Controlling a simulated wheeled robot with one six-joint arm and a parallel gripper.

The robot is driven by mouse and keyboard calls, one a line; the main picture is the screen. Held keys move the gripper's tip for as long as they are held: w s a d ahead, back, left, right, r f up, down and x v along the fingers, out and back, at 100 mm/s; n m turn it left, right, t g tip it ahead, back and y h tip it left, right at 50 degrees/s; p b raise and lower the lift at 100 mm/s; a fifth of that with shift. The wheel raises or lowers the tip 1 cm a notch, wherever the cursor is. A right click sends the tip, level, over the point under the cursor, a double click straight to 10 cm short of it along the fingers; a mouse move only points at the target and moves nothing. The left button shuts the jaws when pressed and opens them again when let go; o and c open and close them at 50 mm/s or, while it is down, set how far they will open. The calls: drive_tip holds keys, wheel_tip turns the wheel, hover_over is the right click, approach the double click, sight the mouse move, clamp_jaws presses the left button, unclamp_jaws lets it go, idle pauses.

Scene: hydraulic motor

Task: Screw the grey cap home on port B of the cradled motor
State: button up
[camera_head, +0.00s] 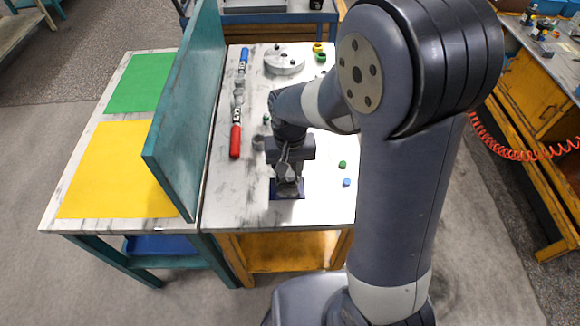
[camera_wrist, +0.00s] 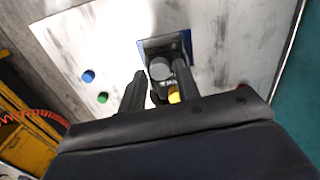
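The motor (camera_head: 285,173) is a small grey body in a dark blue cradle (camera_head: 288,194) near the table's front. The cradle's blue plate also shows in the wrist view (camera_wrist: 143,43). My gripper (camera_head: 287,157) is directly over the motor and points down. In the wrist view its fingers (camera_wrist: 160,75) are apart, with a round grey piece (camera_wrist: 160,68) between or just beyond the tips. I cannot tell whether this is the cap or part of the motor, nor whether the fingers touch it. A yellow cap (camera_wrist: 173,96) shows between the fingers. Port B is not clearly visible.
A grey cylinder (camera_head: 258,142) stands left of my gripper. Green (camera_head: 342,164) and blue (camera_head: 347,182) caps lie to the right. A red-handled tool (camera_head: 235,141) lies along a tall teal divider (camera_head: 188,120). A round grey flange (camera_head: 284,61) is at the back.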

drive_tip(key=n, duration=0.7)
drive_tip(key=shift+n, duration=0.4)
drive_tip(key=shift+c, duration=0.4)
clamp_jaws()
drive_tip(key=m, duration=0.5)
drive_tip(key=shift+f, duration=0.1)
drive_tip(key=shift+m, duration=0.5)
